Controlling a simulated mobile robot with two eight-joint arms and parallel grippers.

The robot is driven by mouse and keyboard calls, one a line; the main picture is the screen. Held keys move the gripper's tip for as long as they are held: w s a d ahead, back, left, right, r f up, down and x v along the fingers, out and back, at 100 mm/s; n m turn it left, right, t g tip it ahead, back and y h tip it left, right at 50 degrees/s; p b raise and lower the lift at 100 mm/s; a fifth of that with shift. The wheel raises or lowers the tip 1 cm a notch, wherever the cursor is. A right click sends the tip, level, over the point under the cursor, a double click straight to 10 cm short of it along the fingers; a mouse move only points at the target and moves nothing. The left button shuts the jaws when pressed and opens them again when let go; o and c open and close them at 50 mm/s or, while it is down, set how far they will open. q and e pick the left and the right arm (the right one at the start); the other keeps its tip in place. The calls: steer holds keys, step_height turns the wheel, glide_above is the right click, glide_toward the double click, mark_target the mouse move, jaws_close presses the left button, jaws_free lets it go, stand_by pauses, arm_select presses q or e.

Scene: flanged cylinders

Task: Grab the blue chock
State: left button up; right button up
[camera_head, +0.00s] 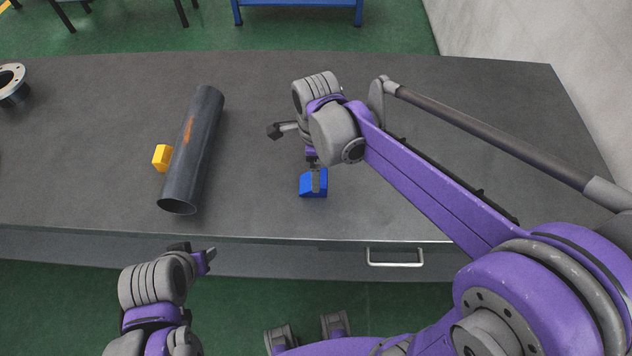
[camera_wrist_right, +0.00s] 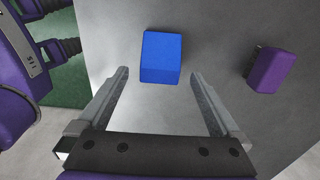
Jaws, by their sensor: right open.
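The blue chock (camera_head: 307,188) stands on the grey table near its front edge. My right gripper (camera_head: 315,177) is right above or at it, and a grey finger covers part of it. In the right wrist view the chock (camera_wrist_right: 161,57) shows just ahead of and between the two fingertips of my open right gripper (camera_wrist_right: 160,75). I see gaps on both sides, and I cannot tell its exact height above the chock. My left gripper (camera_head: 200,258) is in front of the table edge, away from the chock; its jaw state is unclear.
A dark pipe (camera_head: 194,150) lies on the table at left, with a yellow chock (camera_head: 162,157) beside it. A flanged cylinder (camera_head: 12,82) is at the far left. A purple block (camera_wrist_right: 271,71) shows in the wrist view. A drawer handle (camera_head: 395,262) is on the front.

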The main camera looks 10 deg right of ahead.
step_height(320, 180, down, 6)
steer(key=shift+w+r, duration=0.1)
steer(key=shift+r, duration=0.15)
steer(key=c, duration=1.5)
steer(key=shift+o, duration=0.2)
step_height(320, 180, up, 10)
steer(key=shift+r+p, duration=0.1)
steer(key=shift+p, duration=0.2)
steer(key=shift+a, duration=0.1)
